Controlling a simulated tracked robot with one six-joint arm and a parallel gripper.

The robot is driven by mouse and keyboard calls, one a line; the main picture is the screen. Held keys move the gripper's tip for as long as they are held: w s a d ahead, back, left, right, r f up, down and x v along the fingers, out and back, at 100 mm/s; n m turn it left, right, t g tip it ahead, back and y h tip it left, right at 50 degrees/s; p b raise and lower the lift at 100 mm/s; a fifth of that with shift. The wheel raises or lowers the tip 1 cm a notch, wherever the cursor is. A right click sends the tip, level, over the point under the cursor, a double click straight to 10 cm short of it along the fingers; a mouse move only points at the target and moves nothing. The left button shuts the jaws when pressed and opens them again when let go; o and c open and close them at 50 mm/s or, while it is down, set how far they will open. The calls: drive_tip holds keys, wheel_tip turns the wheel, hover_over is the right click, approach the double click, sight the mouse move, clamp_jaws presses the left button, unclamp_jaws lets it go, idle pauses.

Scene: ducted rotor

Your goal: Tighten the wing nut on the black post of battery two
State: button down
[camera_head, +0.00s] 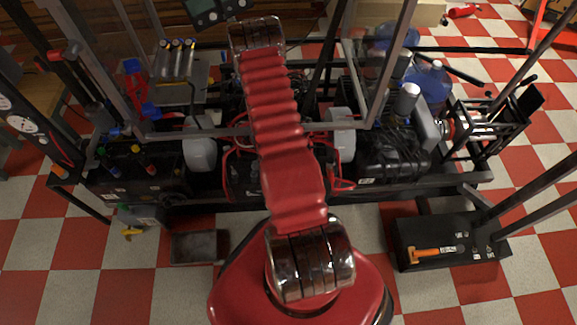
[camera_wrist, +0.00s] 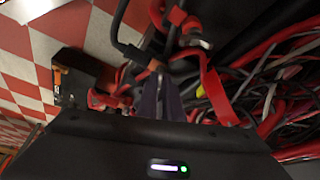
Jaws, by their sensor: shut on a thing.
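My gripper (camera_wrist: 160,80) shows in the wrist view with its two narrow fingers closed together at the tips. They are shut on the wing nut (camera_wrist: 157,66), of which only a little shows, beside a black cable end. Red cable lugs and clamps (camera_wrist: 178,18) sit just beyond the fingertips, and a red strap (camera_wrist: 215,92) is to the right. The battery and its black post are mostly hidden by the fingers and cables. In the head view my red arm covers the gripper and the work spot.
Loose red and black cables (camera_wrist: 285,95) crowd the right of the wrist view. In the head view, metal frame posts (camera_head: 375,75) stand on both sides of my arm.

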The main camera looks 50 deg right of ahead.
drive_tip(key=shift+w+d+m+g+y, duration=0.15)
drive_tip(key=shift+m+g, duration=0.1)
drive_tip(key=shift+m, duration=0.55)
drive_tip(key=shift+s+m+g+y, duration=0.1)
drive_tip(key=shift+m+g, duration=0.2)
drive_tip(key=shift+m, duration=0.5)
drive_tip(key=shift+w+d+m+g+y, duration=0.15)
drive_tip(key=shift+m+g, duration=0.1)
drive_tip(key=shift+m, duration=0.85)
drive_tip(key=shift+a, duration=0.1)
drive_tip(key=c, duration=1.9)
unclamp_jaws()
drive_tip(key=shift+r, duration=0.1)
drive_tip(key=shift+w+a+r, duration=0.15)
drive_tip(key=shift+w+r, duration=0.05)
drive_tip(key=shift+r, duration=0.25)
drive_tip(key=v, duration=1.2)
drive_tip(key=shift+r, duration=0.3)
